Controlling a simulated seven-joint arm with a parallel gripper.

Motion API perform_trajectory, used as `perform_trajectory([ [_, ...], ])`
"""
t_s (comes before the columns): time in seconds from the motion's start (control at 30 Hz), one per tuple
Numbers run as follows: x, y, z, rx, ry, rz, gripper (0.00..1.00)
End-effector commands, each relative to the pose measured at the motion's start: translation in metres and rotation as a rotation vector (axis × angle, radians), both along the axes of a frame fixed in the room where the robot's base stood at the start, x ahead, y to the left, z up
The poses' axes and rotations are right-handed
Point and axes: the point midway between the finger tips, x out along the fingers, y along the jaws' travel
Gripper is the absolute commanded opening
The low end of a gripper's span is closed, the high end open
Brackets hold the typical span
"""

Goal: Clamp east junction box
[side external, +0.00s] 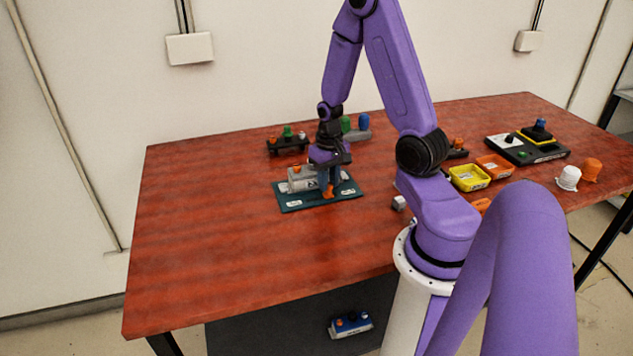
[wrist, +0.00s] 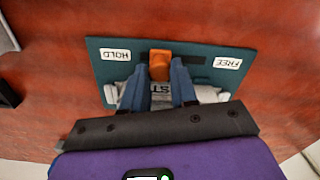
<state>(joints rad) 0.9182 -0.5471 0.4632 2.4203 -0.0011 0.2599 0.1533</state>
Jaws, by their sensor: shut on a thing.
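A dark teal board (side external: 347,192) lies on the red table with a light grey box (side external: 300,183) on it. In the wrist view the board (wrist: 110,72) has a HOLD label (wrist: 115,55) at left and a FREE label (wrist: 229,63) at right, with a dark slot between. An orange lever (wrist: 160,60) stands at the slot, nearer HOLD. My gripper (wrist: 161,72) is shut on this lever, its blue fingers on either side. The grey box (wrist: 210,94) is partly hidden behind the fingers; only "ST" of its lettering reads clearly. The lever (side external: 328,194) also shows in the side view.
A dark rack with coloured knobs (side external: 288,142) stands behind the board. Yellow (side external: 469,178) and orange (side external: 495,166) trays, a black-and-white device (side external: 525,148) and white (side external: 568,178) and orange caps lie right. Table left of the board is clear.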

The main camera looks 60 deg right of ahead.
Motion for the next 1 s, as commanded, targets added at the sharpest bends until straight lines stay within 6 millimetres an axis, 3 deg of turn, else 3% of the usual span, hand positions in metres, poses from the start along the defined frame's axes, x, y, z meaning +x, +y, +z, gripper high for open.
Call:
perform_trajectory([
  [0.33, -0.008, -0.008, 0.0, -0.001, -0.001, -0.005, 0.0],
  [0.37, -0.008, -0.008, 0.0, -0.001, -0.001, -0.005, 0.31],
  [0.43, -0.008, -0.008, 0.0, 0.0, 0.0, -0.005, 0.53],
  [0.77, -0.006, -0.006, 0.001, -0.001, -0.002, -0.001, 0.53],
  [1.0, -0.005, -0.007, 0.019, -0.003, -0.007, -0.001, 0.53],
])
